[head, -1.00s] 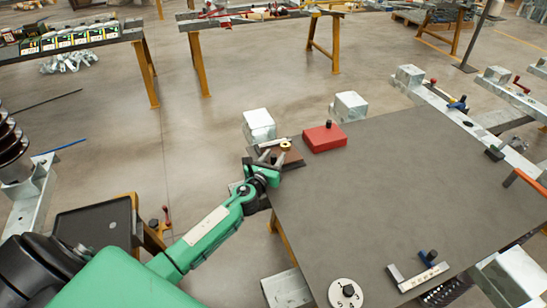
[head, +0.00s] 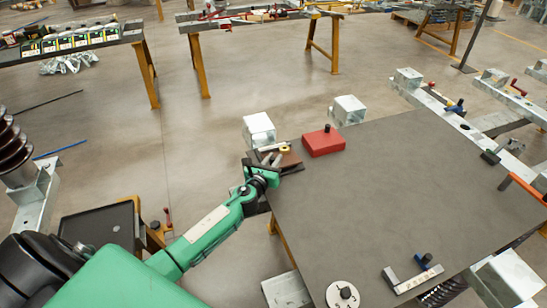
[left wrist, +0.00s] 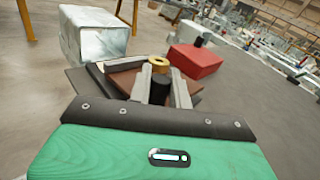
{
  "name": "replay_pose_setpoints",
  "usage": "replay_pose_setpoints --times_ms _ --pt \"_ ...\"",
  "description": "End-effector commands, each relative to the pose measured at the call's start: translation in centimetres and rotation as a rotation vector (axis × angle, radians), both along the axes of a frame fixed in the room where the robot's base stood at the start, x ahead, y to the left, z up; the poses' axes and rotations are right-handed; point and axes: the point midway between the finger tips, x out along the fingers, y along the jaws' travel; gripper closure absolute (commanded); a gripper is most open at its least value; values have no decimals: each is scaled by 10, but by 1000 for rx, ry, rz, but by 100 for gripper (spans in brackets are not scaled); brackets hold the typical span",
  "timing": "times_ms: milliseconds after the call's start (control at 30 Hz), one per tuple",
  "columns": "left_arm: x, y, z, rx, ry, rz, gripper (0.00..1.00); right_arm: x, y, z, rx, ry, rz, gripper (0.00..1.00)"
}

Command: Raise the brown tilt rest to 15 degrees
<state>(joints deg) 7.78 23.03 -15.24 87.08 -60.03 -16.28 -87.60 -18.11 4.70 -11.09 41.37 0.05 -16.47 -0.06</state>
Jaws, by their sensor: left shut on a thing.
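The brown tilt rest (head: 291,160) sits at the far left corner of the grey table, with a brass ring (head: 284,149) near its far side. In the left wrist view, its brown plate (left wrist: 122,82) and brass ring (left wrist: 158,63) show beyond a black knob (left wrist: 160,92). My left gripper (head: 271,158) is at the rest's near left side. Its two pale fingers (left wrist: 162,88) stand on either side of the black knob and are shut on it. The plate's angle cannot be read, and the gripper hides part of the rest. My right gripper is not in view.
A red block (head: 323,141) with a black knob stands just right of the rest. A white numbered dial (head: 342,295) and a small angled fixture (head: 412,277) lie at the table's near edge. The middle of the grey table (head: 400,190) is clear.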

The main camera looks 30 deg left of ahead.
Motion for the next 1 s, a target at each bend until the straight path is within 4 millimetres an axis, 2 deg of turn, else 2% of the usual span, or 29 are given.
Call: replay_pose_setpoints --times_ms 367,400,467,500,833,1000 --pt "0 2 0 -8 6 4 100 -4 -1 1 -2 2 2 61" --pt "0 2 0 -8 6 4 75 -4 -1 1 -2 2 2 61" --pt "0 2 0 -8 6 3 63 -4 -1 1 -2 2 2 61" --pt "0 1 0 -8 6 3 61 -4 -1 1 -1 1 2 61" --pt "-3 1 0 -6 6 1 61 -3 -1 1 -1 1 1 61" --pt "-22 -1 0 -5 7 0 61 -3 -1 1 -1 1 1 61"
